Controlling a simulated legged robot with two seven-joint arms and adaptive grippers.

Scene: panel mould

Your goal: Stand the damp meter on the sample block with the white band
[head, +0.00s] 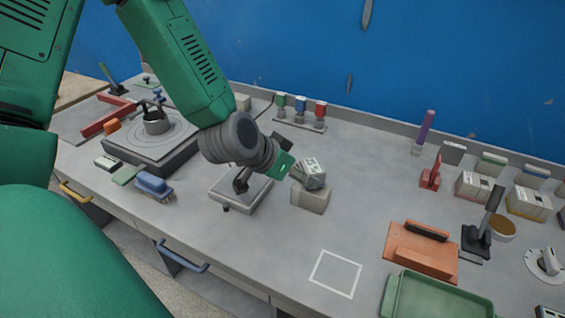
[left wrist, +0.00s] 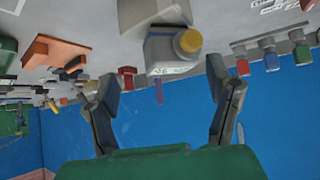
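The damp meter (head: 314,169) is a small pale grey box with a marked face. It rests, apparently tilted, on a plain grey block (head: 309,198) in the middle of the bench; I cannot make out a band on this block. In the left wrist view the meter (left wrist: 168,52) shows a yellow round part and sits ahead, between the spread fingers. My left gripper (head: 294,161) is just left of the meter, open and apart from it; its fingers also show in the left wrist view (left wrist: 165,84). Banded blocks (head: 473,187) stand at the right. My right gripper is out of view.
A yellow-banded block (head: 528,203) stands at the far right. An orange float (head: 421,251), green tray (head: 436,298) and black-handled tool (head: 481,235) lie front right. A white square outline (head: 336,273) is empty. A grey plate (head: 240,192) lies under my left wrist.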

